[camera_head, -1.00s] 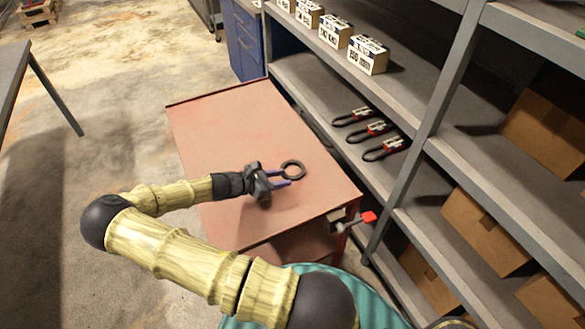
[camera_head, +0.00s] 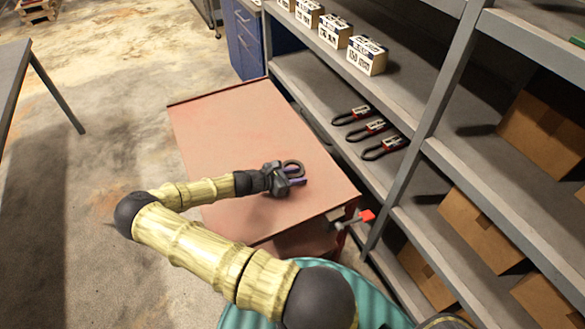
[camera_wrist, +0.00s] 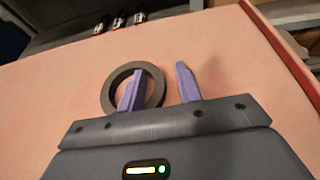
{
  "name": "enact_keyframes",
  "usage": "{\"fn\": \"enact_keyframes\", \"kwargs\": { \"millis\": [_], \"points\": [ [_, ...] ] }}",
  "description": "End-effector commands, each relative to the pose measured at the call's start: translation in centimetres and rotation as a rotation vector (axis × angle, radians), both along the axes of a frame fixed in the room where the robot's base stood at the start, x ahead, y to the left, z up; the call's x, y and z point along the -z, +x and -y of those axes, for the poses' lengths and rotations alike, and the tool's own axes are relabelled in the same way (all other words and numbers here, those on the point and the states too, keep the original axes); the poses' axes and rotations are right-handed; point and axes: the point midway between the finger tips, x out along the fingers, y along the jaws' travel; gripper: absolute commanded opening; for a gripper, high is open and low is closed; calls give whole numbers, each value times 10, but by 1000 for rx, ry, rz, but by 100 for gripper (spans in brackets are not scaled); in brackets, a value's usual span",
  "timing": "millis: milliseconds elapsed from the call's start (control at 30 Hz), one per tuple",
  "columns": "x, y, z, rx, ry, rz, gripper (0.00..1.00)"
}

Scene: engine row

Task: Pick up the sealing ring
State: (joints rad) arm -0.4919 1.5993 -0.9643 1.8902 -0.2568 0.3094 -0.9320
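The sealing ring is a dark, thick ring (camera_head: 294,165) at the right part of the red table top (camera_head: 235,130). In the wrist view the ring (camera_wrist: 154,73) lies near the tabletop, with one purple finger of my gripper (camera_wrist: 158,88) overlapping its opening and the other finger apart to its right. The fingers are spread, so my gripper (camera_head: 297,176) is open, with the ring's right wall between them in the picture. Whether the fingers touch the ring or reach into its hole, I cannot tell. My gripper hides part of the ring in the head view.
A grey shelf rack (camera_head: 435,110) stands along the table's right side. It holds several white boxes (camera_head: 367,55), three black looped items with red-and-white labels (camera_head: 367,131) and brown cartons (camera_head: 485,230). A red-ended handle (camera_head: 366,216) sticks out near the table's front corner. The far tabletop is clear.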

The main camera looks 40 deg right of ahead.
Motion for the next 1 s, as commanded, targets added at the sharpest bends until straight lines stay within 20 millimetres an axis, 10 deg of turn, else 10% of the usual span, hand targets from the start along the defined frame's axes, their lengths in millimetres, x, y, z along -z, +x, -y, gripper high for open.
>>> {"fn": "enact_keyframes", "kwargs": {
  "millis": [433,633,1000],
  "points": [
    [0,0,-1,0,0,0,35],
    [0,0,-1,0,0,0,0],
    [0,0,-1,0,0,0,0]
  ]
}}
